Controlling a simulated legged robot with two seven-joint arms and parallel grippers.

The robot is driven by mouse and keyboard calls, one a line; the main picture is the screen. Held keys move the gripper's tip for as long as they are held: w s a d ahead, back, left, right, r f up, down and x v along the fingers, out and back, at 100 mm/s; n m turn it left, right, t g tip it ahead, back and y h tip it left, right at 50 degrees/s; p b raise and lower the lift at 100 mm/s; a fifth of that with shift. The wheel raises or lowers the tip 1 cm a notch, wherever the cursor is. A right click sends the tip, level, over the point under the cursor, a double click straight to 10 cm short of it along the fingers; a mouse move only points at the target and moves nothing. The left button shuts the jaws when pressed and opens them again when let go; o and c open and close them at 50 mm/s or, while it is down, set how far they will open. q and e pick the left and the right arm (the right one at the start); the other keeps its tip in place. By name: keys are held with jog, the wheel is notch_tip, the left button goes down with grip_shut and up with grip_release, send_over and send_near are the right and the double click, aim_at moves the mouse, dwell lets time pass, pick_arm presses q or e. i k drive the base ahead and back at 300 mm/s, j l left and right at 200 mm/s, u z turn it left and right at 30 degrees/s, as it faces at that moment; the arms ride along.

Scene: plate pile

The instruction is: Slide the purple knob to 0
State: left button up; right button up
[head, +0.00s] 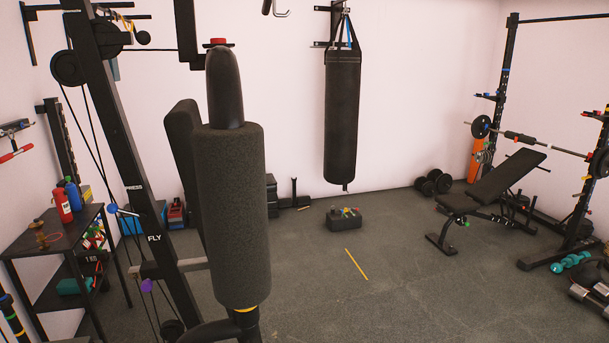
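The purple knob (147,286) is small and sits low on the cable machine, to the left of the big dark foam roller pad. It is beside the lower end of the slanted black upright (140,190), which carries the labels "PRESS" and "FLY". No "0" mark can be read in this view. A blue knob (113,209) is higher on the machine, at the left edge of the upright. Neither of my grippers shows in the head view.
The foam roller pad (232,215) stands close in front. A shelf table (55,235) with bottles is at the left. A punching bag (342,120) hangs at the back, and a bench (490,185) with a barbell stands at the right. The middle floor is mostly open.

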aim_at(147, 284)
jog(key=u, duration=1.25)
